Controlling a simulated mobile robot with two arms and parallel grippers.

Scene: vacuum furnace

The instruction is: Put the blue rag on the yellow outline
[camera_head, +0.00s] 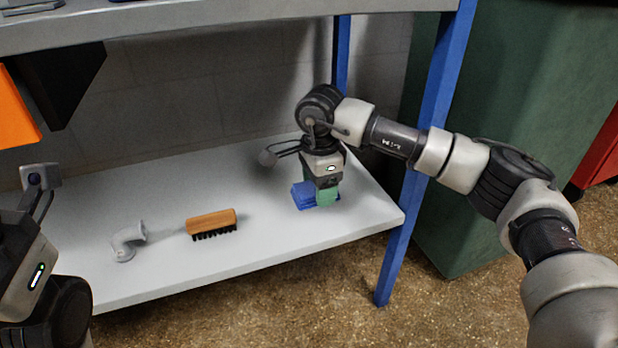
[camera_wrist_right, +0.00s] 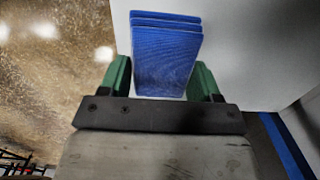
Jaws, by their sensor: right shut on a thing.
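The blue rag (camera_head: 303,195) is a folded stack at the right end of the lower grey shelf (camera_head: 165,262). My right gripper (camera_head: 327,195), with green fingers, points down at it and is shut on it. In the right wrist view the rag (camera_wrist_right: 166,55) sits between the two green fingers of the gripper (camera_wrist_right: 160,78), its layered edge facing away. Whether the rag touches the shelf is hard to tell. Part of my left arm shows at the left edge of the head view; its fingers are not visible. No yellow outline shows in either view.
A wooden brush (camera_head: 211,222) and a grey pipe elbow (camera_head: 127,240) lie on the shelf to the left. A blue post (camera_head: 412,195) stands at its right front corner. An upper shelf (camera_head: 200,27) runs above. A green cabinet (camera_head: 500,120) stands to the right.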

